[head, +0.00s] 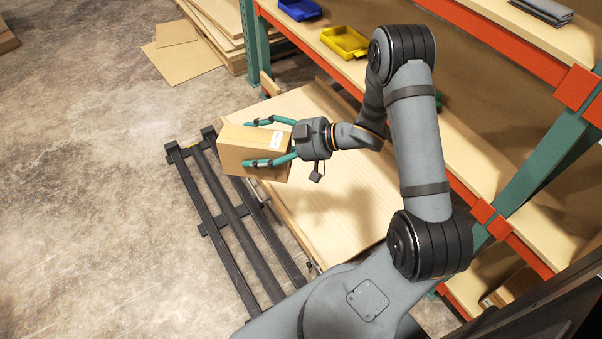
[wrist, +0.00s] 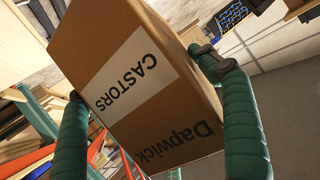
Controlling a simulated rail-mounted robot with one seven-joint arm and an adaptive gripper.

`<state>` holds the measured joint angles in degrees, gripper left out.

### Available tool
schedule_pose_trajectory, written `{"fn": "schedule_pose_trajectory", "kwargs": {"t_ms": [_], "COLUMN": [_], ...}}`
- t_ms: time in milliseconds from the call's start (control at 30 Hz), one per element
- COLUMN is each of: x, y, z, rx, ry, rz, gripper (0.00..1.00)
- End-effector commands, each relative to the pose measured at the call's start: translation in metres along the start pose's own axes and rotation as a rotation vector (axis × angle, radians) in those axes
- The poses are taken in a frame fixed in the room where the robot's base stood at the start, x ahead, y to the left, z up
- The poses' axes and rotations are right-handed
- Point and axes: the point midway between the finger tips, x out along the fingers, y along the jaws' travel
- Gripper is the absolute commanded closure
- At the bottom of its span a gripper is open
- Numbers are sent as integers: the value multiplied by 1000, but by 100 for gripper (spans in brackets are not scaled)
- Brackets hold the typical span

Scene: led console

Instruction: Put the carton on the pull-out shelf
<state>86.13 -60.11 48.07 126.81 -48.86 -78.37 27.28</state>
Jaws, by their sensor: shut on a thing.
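The carton (head: 251,150) is a brown box with a white label. In the wrist view the carton (wrist: 140,85) fills the middle and shows the words CASTORS and Dapwick. My gripper (head: 268,142) is shut on it, with one teal finger along each side; the fingers also show in the wrist view (wrist: 150,110). The carton is over the outer left edge of the pull-out shelf (head: 330,215), a pale wooden board extending from the rack. Whether the carton touches the board cannot be told. The shelf's visible top is bare.
Dark metal rails (head: 238,225) lie on the floor left of the shelf. The rack holds a yellow bin (head: 345,42) and a blue bin (head: 299,9) on the shelf above. Flat cardboard (head: 183,62) lies on the floor at the upper left.

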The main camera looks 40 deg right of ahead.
Motion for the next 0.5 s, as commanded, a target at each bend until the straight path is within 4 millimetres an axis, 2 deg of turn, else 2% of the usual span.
{"fn": "schedule_pose_trajectory", "kwargs": {"t_ms": [33,300,500], "x": [13,33,34], "y": [23,130,196], "z": [38,157,245], "rx": [7,60,98], "ry": [5,5,0], "rz": [29,179,287], "gripper": [82,82,82]}}
